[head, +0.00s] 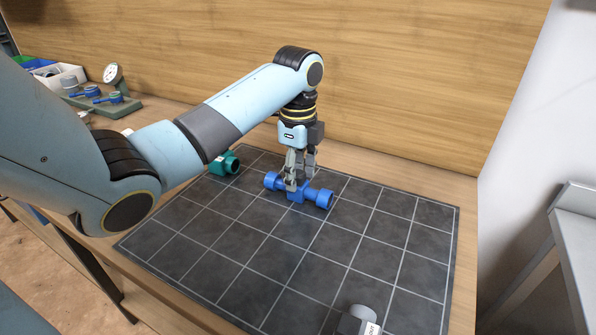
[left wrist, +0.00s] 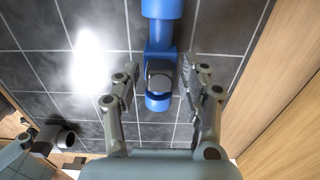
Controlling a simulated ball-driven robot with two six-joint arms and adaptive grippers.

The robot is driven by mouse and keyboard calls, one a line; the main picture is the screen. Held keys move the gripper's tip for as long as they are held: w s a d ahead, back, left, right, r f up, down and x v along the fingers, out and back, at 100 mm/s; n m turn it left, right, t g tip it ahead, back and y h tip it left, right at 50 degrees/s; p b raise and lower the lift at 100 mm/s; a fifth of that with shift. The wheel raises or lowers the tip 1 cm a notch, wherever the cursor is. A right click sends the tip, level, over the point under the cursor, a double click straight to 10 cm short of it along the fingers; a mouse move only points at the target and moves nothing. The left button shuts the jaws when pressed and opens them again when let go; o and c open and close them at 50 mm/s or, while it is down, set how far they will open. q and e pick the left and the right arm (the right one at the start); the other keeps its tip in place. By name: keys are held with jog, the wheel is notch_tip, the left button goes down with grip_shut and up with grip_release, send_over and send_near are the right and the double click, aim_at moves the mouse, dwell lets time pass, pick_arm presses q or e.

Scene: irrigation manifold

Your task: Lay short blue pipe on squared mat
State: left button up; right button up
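The short blue pipe (head: 308,195) lies on the dark squared mat (head: 400,235), towards its far side. In the left wrist view my left gripper (left wrist: 165,88) is open, with one finger on each side of the blue pipe (left wrist: 160,50). Gaps show between the fingers and the pipe.
A green fitting (head: 224,163) sits at the mat's far left edge. A grey labelled piece (head: 357,320) shows at the bottom edge. A gauge (head: 113,75), blue-handled valves and bins stand at far left. A wooden wall (head: 420,70) closes the back. The mat's right half is mostly clear.

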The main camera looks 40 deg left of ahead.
aim_at(298, 172)
pick_arm(q)
jog(key=shift+o, duration=0.2)
jog(key=shift+r, duration=0.1)
notch_tip(298, 172, up, 6)
jog(key=shift+r, duration=0.1)
notch_tip(298, 172, up, 6)
jog(key=p, duration=0.4)
dwell(0.4)
